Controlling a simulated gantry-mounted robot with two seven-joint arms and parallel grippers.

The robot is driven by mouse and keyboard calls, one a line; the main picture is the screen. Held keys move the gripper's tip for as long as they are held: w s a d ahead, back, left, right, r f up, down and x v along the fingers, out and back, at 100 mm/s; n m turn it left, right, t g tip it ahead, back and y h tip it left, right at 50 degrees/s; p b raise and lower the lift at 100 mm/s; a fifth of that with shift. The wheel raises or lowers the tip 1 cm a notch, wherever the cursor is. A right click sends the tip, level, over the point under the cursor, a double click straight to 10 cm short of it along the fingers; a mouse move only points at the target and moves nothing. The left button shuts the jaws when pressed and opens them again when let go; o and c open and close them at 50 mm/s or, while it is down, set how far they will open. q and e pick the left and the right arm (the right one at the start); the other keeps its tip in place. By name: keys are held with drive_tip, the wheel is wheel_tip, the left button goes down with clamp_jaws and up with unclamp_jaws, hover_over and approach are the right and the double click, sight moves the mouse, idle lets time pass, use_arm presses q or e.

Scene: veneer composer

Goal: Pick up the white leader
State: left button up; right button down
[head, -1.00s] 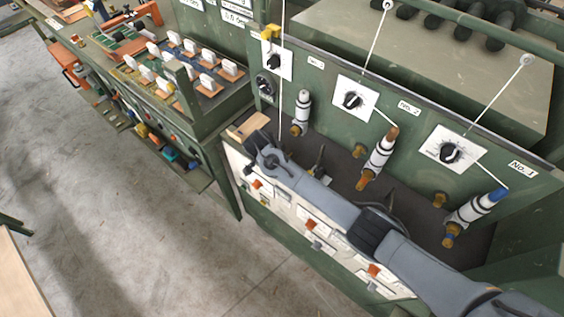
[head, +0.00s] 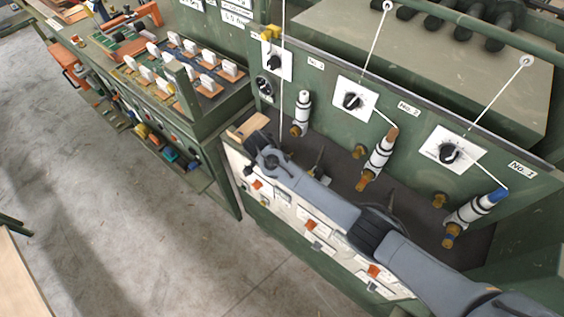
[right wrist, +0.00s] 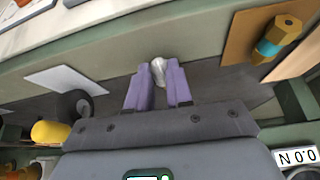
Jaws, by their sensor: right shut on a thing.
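The white leader is a thin white line (head: 283,60) in the head view. It hangs from the top edge past the front of the green machine to beside my right gripper (head: 259,146). In the right wrist view, my right gripper (right wrist: 158,90) is shut on a small pale, rounded piece (right wrist: 158,70) between its fingertips. This looks like the leader's end. In the head view the grip itself is too small to make out. My left gripper is in neither current view.
White-wrapped (head: 302,112), brown-tipped (head: 378,160) and blue-tipped (head: 474,216) spools lean along the green panel (head: 400,135), below white dial plates (head: 354,103). A wooden block (head: 243,127) sits beside my right gripper. Open floor (head: 150,240) lies at lower left.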

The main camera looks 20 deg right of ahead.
drive_tip(key=shift+r+p, duration=1.15)
drive_tip(key=shift+r, duration=0.1)
drive_tip(key=shift+r+p, duration=0.7)
drive_tip(key=shift+r, duration=0.5)
